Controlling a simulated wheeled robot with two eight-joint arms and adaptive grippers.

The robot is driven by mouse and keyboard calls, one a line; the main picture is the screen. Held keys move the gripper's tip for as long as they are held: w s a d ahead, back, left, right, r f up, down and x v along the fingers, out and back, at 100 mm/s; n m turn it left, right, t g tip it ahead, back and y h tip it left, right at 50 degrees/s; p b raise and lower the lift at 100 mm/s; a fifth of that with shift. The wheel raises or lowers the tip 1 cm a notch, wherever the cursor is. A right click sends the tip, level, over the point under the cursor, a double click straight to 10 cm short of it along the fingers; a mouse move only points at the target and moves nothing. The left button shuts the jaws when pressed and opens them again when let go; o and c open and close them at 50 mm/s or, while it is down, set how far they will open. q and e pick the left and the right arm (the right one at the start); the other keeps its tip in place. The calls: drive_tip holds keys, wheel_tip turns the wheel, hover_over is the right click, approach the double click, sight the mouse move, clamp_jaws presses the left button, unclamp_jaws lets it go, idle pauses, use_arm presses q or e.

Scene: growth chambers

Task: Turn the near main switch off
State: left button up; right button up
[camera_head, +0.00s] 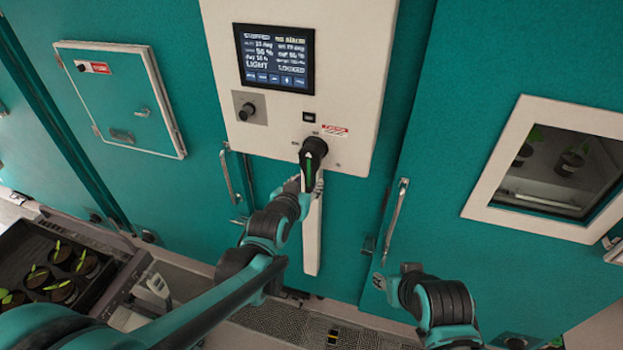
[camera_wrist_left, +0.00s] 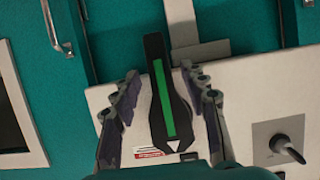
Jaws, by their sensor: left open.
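The near main switch (camera_head: 314,150) is a black rotary handle with a green stripe, low on the white control panel (camera_head: 354,100). In the head view the handle hangs roughly straight down from its hub. My left gripper (camera_head: 308,181) is at its lower part. In the left wrist view the switch handle (camera_wrist_left: 167,100) runs lengthwise between the fingers of my open left gripper (camera_wrist_left: 160,76). A finger lies on each side, with visible gaps. A white triangle shows at the hub end.
A lit display (camera_head: 274,59) and a small dark knob (camera_head: 246,111) are above the switch. Metal door handles (camera_head: 396,215) stand out on the teal front. A windowed door (camera_head: 555,165) is at right. A tray of seedlings (camera_head: 24,244) is at lower left.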

sight(309, 181)
use_arm(q)
drive_tip(key=shift+x, duration=1.75)
clamp_jaws()
